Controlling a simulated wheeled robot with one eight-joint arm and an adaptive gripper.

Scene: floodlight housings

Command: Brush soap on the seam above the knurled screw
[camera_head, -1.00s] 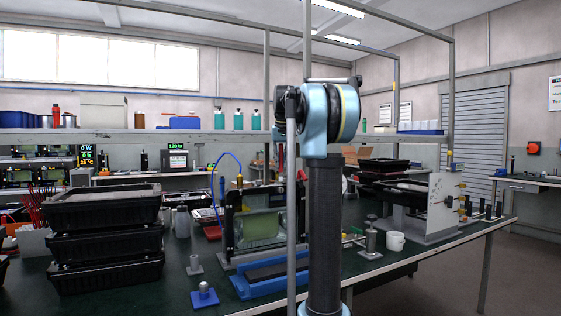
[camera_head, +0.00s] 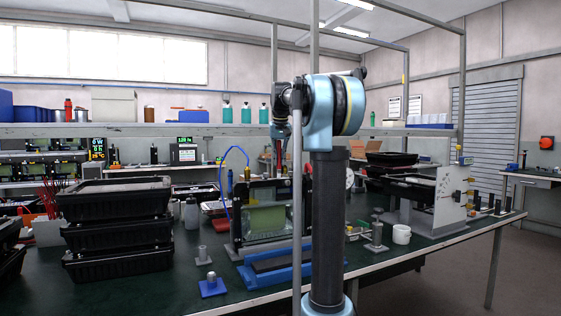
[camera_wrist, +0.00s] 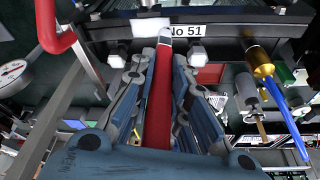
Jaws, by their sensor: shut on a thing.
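My gripper (camera_wrist: 166,62) is shut on a red-handled brush (camera_wrist: 159,110), with a pale tip pointing away from me. In the head view my gripper (camera_head: 281,140) hangs above the housing, partly hidden by my arm. The floodlight housing (camera_head: 265,218) stands upright in a dark frame, its glass pale green. In the wrist view, a dark edge with a "No 51" label (camera_wrist: 187,30) lies just beyond the brush tip; contact cannot be told. A brass fitting (camera_wrist: 261,62) with a blue hose is to its right. I cannot make out the knurled screw or the seam.
A blue tray (camera_head: 262,279) lies in front of the housing. Stacked black crates (camera_head: 117,233) stand left. A small blue-based post (camera_head: 212,287), a white mug (camera_head: 401,234) and a white upright plate (camera_head: 452,195) are nearby. In the wrist view, a red bent handle (camera_wrist: 55,30) is close left.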

